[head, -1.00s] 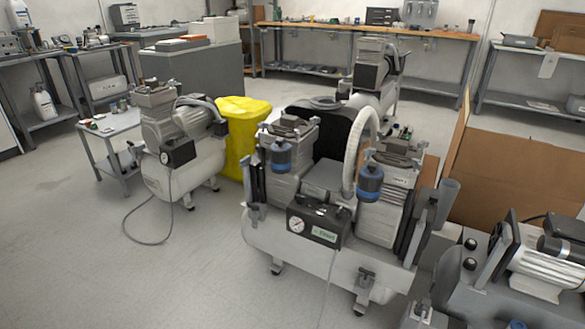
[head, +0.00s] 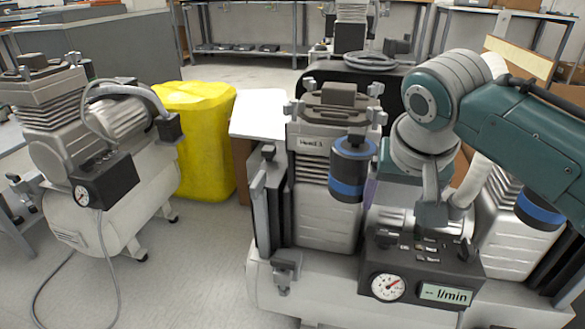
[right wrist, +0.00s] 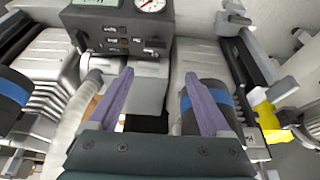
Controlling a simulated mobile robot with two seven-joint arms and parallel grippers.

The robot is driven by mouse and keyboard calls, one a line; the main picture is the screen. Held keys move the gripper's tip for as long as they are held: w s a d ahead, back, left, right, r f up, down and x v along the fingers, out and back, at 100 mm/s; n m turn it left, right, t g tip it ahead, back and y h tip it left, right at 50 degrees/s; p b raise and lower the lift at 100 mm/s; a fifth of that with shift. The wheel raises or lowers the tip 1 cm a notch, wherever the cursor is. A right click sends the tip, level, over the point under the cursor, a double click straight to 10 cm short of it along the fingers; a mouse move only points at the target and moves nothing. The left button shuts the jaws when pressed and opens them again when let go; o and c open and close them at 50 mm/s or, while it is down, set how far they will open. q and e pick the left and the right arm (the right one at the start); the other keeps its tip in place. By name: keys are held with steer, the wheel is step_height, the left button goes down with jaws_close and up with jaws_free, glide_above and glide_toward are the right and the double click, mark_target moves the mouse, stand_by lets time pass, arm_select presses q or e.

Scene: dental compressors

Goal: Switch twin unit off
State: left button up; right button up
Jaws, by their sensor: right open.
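The twin unit is the large compressor with two finned pump heads on one grey tank (head: 330,285). Its dark control box (head: 420,265) sits at the front between the heads, with a round gauge (head: 389,287), a display reading "l/min" (head: 446,294) and small switches on top. Which way the switches stand is too small to tell. My right gripper (head: 428,208) is over the unit, just behind the box. In the right wrist view the open, empty purple fingers (right wrist: 159,74) point toward the control box (right wrist: 120,32), apart from it. My left gripper is out of view.
A second, smaller compressor (head: 100,150) stands at the left, with a cable on the floor. A yellow covered bin (head: 200,140) stands between them. Blue-banded filters (head: 352,168) and a pale hose flank the control box closely. Floor between the compressors is clear.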

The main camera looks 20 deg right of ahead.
steer(key=b, duration=0.4)
glide_above(388, 234)
steer(key=s+a, duration=0.1)
steer(key=s, duration=0.2)
steer(key=f, duration=0.5)
steer(key=shift+w+a, duration=0.1)
steer(key=shift+w, duration=0.15)
steer(key=b+x, duration=0.1)
steer(key=x, duration=0.1)
steer(key=b+x, duration=0.2)
steer(key=shift+w+f, duration=0.2)
steer(key=shift+w, duration=0.1)
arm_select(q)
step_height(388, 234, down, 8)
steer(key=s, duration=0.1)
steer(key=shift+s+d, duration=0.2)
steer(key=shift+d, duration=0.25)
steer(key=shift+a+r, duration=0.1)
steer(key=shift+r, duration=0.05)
arm_select(e)
steer(key=shift+c, duration=0.4)
jaws_close()
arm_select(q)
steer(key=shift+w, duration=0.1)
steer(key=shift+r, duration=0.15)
